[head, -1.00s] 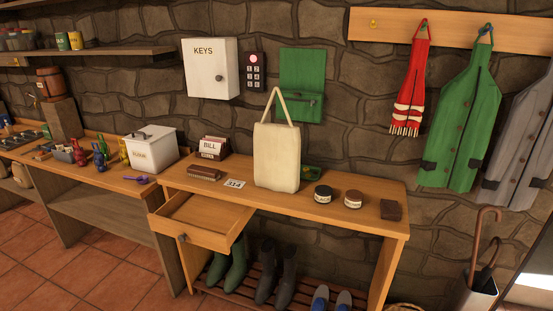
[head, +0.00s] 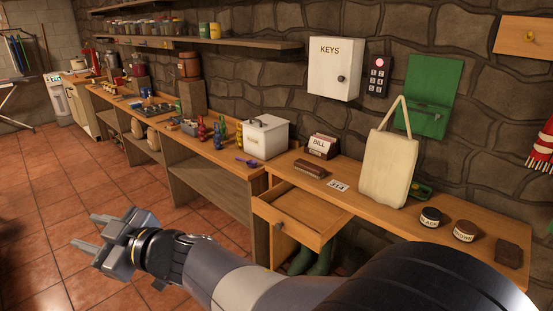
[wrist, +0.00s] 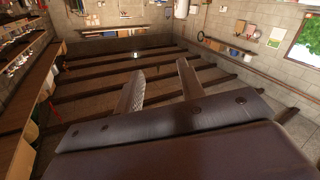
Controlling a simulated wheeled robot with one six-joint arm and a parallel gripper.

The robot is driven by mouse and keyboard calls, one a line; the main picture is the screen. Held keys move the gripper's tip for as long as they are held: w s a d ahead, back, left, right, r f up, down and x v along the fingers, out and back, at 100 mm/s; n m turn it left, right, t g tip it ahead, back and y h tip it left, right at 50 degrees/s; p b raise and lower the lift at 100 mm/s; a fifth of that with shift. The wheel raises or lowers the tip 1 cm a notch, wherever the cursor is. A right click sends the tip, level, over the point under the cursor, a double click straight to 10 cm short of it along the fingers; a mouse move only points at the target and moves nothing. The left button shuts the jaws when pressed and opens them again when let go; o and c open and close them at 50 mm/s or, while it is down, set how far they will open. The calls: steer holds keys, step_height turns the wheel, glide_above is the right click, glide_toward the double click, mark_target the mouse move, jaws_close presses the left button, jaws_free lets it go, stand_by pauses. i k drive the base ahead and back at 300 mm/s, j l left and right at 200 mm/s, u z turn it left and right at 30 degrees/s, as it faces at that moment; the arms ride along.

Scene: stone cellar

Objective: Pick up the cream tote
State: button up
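The cream tote (head: 388,168) stands upright on the wooden bench (head: 460,213), leaning near the stone wall, with its handle loop pointing up. My gripper (head: 90,233) is at the lower left of the head view, over the tiled floor and well to the left of the tote. Its two fingers are apart with nothing between them. In the wrist view my gripper (wrist: 160,80) also shows two separated, empty fingers. I cannot make out the tote in the wrist view.
An open drawer (head: 300,216) juts from the bench. A brush (head: 309,168), a bill holder (head: 322,145), a number card (head: 338,186), a black jar (head: 430,217) and a brown jar (head: 465,231) stand around the tote. A key cabinet (head: 335,68) hangs above. The floor at left is clear.

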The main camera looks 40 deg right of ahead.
mark_target(389, 159)
steer(key=z, duration=1.5)
steer(key=i+l+z, duration=0.1)
steer(key=z, duration=0.35)
steer(key=i+z, duration=0.25)
steer(key=z, duration=0.2)
steer(key=i+z, duration=0.2)
steer(key=z, duration=0.3)
steer(key=i+j, duration=0.2)
steer(key=i, duration=0.35)
